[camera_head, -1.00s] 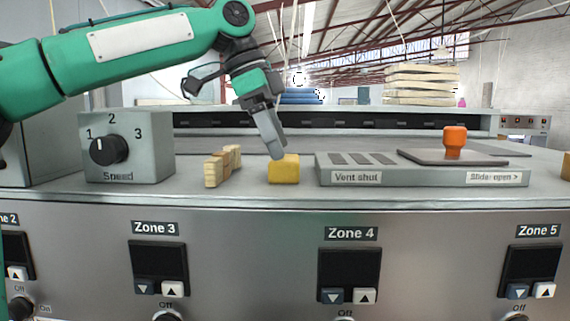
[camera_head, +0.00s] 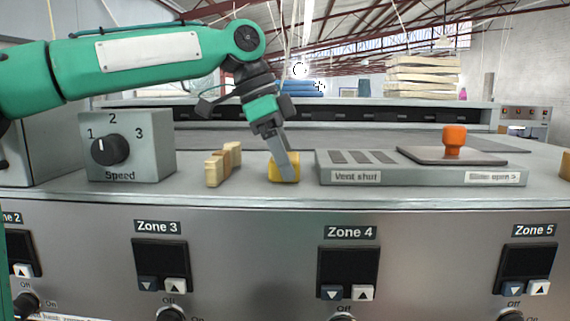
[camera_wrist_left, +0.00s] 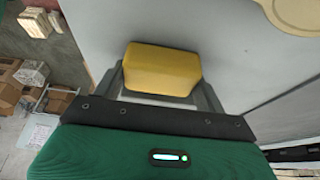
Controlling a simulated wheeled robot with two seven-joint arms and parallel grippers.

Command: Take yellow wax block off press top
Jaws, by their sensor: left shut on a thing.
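The yellow wax block (camera_head: 275,167) sits on the grey press top (camera_head: 245,190), near its front edge. My left gripper (camera_head: 286,176) reaches down from above, its fingers on either side of the block and shut on it. In the left wrist view the block (camera_wrist_left: 162,69) lies between the two fingers (camera_wrist_left: 160,85). One finger hides part of the block in the head view. Whether the block is clear of the top cannot be told. My right gripper is not in view.
Wooden pieces (camera_head: 217,170) stand just left of the block. A grey Speed box (camera_head: 150,150) is further left. A vent plate (camera_head: 335,177) with an orange-knobbed slide (camera_head: 454,140) is close on the right. Zone panels fill the press front below.

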